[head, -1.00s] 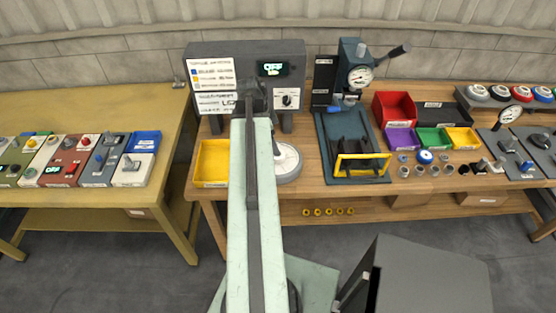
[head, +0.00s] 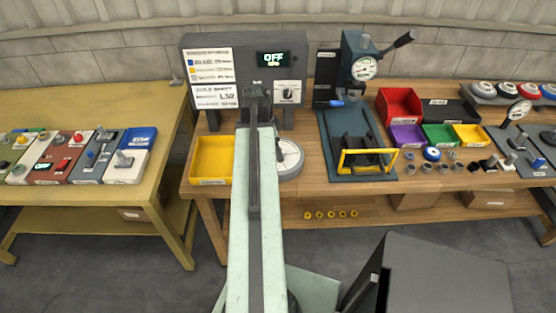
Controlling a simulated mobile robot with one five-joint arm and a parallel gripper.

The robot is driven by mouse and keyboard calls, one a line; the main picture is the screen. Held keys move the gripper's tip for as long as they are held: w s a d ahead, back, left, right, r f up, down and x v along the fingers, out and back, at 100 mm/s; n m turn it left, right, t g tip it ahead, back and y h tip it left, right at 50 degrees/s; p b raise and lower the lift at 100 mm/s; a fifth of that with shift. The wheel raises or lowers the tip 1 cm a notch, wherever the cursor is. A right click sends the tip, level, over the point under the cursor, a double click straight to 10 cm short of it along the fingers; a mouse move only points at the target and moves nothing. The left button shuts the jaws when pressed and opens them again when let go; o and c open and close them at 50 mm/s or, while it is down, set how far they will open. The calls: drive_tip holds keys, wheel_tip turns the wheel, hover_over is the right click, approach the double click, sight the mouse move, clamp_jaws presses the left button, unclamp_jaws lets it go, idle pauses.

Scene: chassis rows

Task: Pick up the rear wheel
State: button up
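No part in view is clearly marked as the rear wheel. Candidates are a blue-rimmed round part (head: 431,153) among small grey round parts (head: 425,168) on the right of the bench, and several small yellow rings (head: 331,215) on the lower shelf. My gripper (head: 257,93) is at the far end of my pale green arm, in front of the grey panel with the OFF display. It is dark and small, seen from behind, so its fingers cannot be made out. I see nothing clearly held in it.
The wooden bench (head: 310,182) carries a yellow tray (head: 212,160), a round white-topped disc (head: 290,158), a dark press with a gauge (head: 365,68) and a yellow frame (head: 367,161). Red (head: 400,106), purple, green and yellow bins stand right. Another bench (head: 120,97) is left.

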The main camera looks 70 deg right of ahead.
clamp_jaws()
drive_tip(key=shift+r, duration=0.1)
wheel_tip(320, 180, up, 10)
drive_tip(key=p, duration=1)
